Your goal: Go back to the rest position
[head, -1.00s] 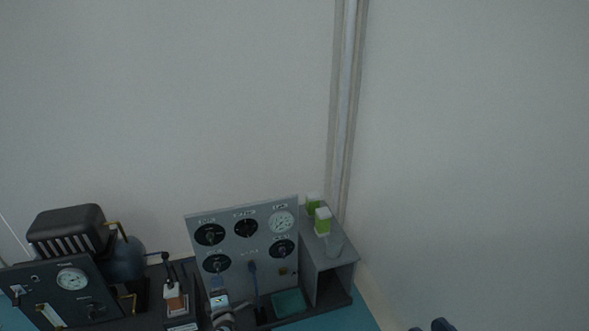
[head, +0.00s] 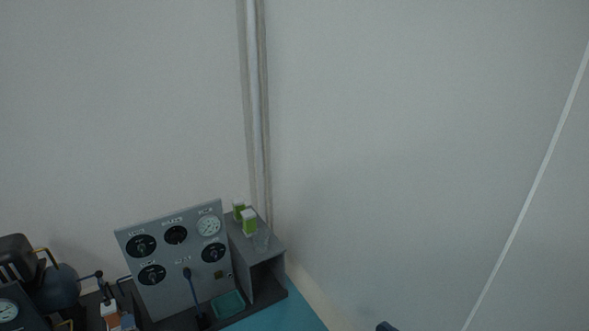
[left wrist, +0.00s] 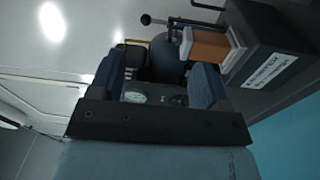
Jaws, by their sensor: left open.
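My left gripper (left wrist: 157,85) shows in the left wrist view with its two blue fingers apart and nothing between them. Beyond the fingers are a round gauge (left wrist: 134,97) and dark equipment.
A grey panel (head: 205,278) with dials stands on the teal table (head: 290,318), beside an open grey box (head: 268,262) with green-and-white cartons on top. A dark machine (head: 62,287) is at left. An orange-brown block (left wrist: 209,47) is close to the left gripper.

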